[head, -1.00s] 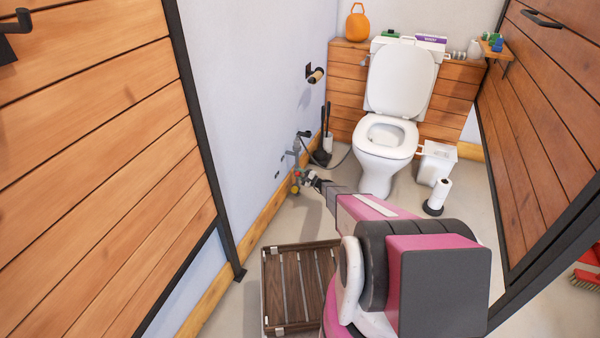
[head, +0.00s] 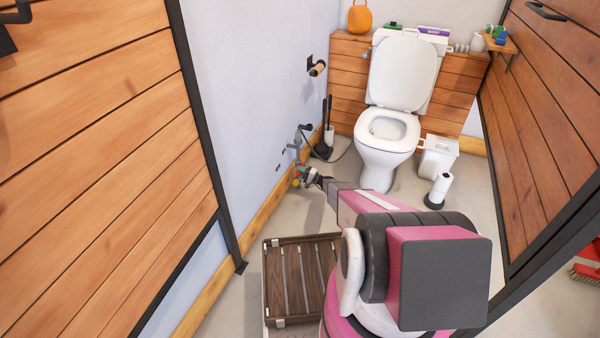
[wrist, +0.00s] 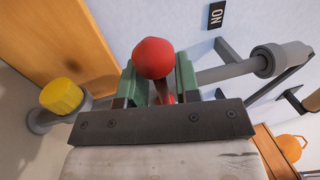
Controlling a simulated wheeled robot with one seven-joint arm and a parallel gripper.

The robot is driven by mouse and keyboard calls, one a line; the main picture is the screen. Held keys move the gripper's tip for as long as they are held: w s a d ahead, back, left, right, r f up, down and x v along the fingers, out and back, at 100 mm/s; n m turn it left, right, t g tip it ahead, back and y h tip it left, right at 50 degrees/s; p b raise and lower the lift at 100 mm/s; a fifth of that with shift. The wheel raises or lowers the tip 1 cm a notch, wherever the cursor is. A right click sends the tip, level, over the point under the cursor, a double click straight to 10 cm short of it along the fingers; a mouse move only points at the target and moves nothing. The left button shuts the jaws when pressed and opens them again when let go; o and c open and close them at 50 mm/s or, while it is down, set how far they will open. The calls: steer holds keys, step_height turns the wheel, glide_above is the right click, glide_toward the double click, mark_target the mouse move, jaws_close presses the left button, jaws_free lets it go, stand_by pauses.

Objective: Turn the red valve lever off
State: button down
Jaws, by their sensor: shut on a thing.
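The red valve lever (wrist: 154,59) shows in the wrist view, its round red end between the two green fingers of my gripper (wrist: 158,85). My gripper is shut on the lever. In the head view my gripper (head: 311,178) is at the pipework (head: 297,158) low on the left wall, left of the toilet. The lever is too small there to make out clearly. In the wrist view a grey pipe (wrist: 225,70) runs to the right of the lever, and a yellow cap (wrist: 62,96) sits to the left.
The toilet (head: 388,140) is behind and to the right. A toilet brush (head: 325,140) stands behind the pipework. Wooden partitions (head: 110,170) bound the space on both sides.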

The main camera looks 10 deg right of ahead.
steer(key=shift+s+f, duration=0.1)
steer(key=shift+s, duration=0.1)
steer(key=c, duration=0.9)
jaws_free()
steer(key=shift+o, duration=0.2)
steer(key=v, duration=1)
steer(key=shift+d, duration=0.3)
steer(key=shift+f, duration=0.1)
steer(key=s+a+r+n+g+h, duration=0.2)
steer(key=s+a+r+g, duration=0.3)
steer(key=s+r, duration=0.45)
steer(key=s+a+r+n+g+h, duration=0.25)
steer(key=s+a+r+g, duration=0.25)
steer(key=s+r, duration=0.45)
steer(key=s+d+r+h, duration=0.2)
steer(key=s+r+h, duration=0.4)
steer(key=s+r, duration=0.4)
steer(key=s+d+r+n+h, duration=0.1)
steer(key=s+d+r+h, duration=0.1)
steer(key=s+r+h, duration=0.5)
steer(key=s+r, duration=0.3)
steer(key=s, duration=0.3)
steer(key=shift+d+r, duration=0.35)
